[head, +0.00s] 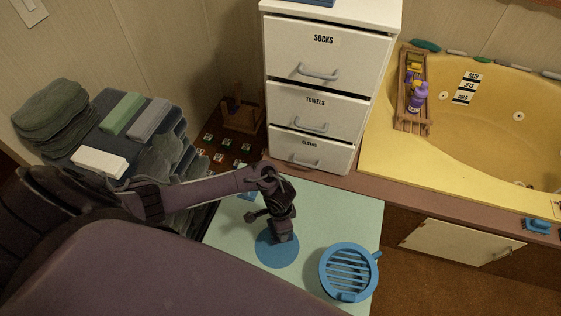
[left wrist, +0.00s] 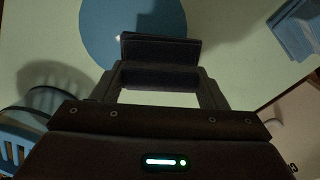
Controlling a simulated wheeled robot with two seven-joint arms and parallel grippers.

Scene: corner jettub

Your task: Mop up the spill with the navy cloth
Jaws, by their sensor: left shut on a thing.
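A flat round blue patch, which looks like the spill (head: 277,252), lies on the pale green tabletop (head: 335,215). It also shows in the left wrist view (left wrist: 105,28). My left gripper (head: 282,236) points down over the far side of the patch and hides part of it. It is shut on a small dark folded piece, which looks like the navy cloth (left wrist: 160,49), at its fingertips. I cannot tell whether the cloth touches the tabletop. My right gripper is not in view.
A blue slatted round basket (head: 349,272) stands on the tabletop to the right. A lighter blue folded item (head: 249,195) lies near the far left edge. A white drawer unit (head: 322,85) stands behind, with a yellow tub (head: 390,140) at right and stacked towels (head: 100,160) at left.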

